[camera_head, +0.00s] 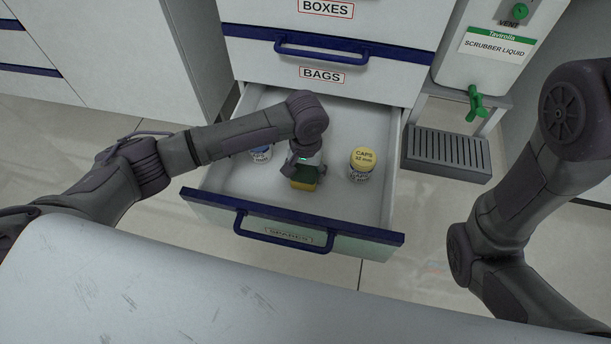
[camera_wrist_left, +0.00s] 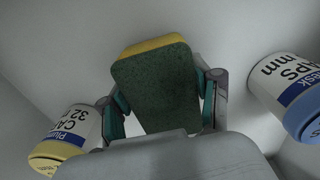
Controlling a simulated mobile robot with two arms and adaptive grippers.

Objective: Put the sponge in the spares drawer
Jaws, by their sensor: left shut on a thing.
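The spares drawer (camera_head: 225,186) is pulled open at the bottom of the cabinet, its label partly readable on the front. My left gripper (camera_head: 303,177) is down inside the drawer area, shut on the sponge (camera_head: 304,185). The sponge is green on one side and yellow on the other. In the left wrist view the sponge (camera_wrist_left: 157,85) sits between the two fingers of my left gripper (camera_wrist_left: 160,100). I cannot tell whether it touches the drawer floor. My right arm shows at the right, but its gripper is out of view.
A yellow-lidded caps jar (camera_head: 362,164) stands in the drawer right of the sponge. A blue-lidded caps jar (camera_head: 260,153) stands at the left, partly behind my left arm. The bags drawer (camera_head: 350,73) above is shut. A scrubber liquid tank (camera_head: 480,60) stands at the right.

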